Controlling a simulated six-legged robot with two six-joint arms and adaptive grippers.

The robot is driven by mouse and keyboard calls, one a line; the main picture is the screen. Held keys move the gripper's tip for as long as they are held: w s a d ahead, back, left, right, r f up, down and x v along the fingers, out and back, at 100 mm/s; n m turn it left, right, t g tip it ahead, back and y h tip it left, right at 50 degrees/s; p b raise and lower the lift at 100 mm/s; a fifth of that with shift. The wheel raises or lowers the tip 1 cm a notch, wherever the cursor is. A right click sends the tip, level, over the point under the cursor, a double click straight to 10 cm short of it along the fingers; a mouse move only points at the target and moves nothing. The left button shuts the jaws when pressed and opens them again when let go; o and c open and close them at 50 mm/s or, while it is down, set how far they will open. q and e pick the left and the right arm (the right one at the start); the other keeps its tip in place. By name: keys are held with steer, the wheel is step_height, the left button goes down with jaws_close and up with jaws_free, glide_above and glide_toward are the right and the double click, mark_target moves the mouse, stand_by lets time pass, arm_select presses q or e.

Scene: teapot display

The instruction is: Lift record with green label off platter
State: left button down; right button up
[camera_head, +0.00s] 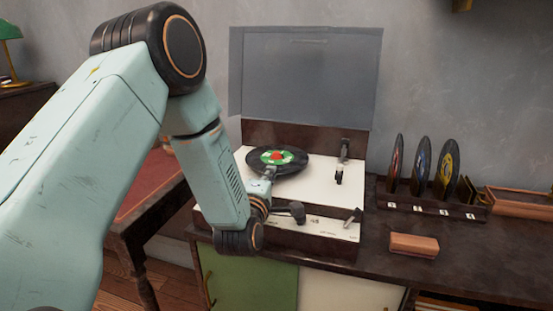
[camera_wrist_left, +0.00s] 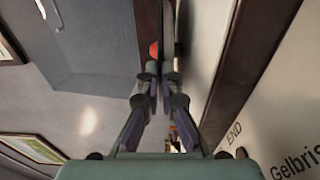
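The black record with a green label and red centre (camera_head: 292,165) is at the turntable (camera_head: 318,195). It lies roughly level; I cannot tell whether it touches the platter, which is hidden beneath it. My left gripper (camera_head: 268,174) is at the record's near edge. In the left wrist view, the fingers (camera_wrist_left: 159,72) are close together, one on each side of the edge-on record (camera_wrist_left: 168,32), and look shut on its rim. A red bit of the centre shows beside it. My right gripper is in neither view.
The grey lid (camera_head: 305,75) stands open behind the deck. The tonearm (camera_head: 340,160) is right of the record. A rack (camera_head: 430,207) holds several upright records farther right. A reddish-brown block (camera_head: 414,245) lies in front of it.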

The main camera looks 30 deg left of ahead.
arm_select(q)
steer(key=shift+s, duration=0.1)
step_height(320, 180, up, 10)
steer(key=p, duration=0.3)
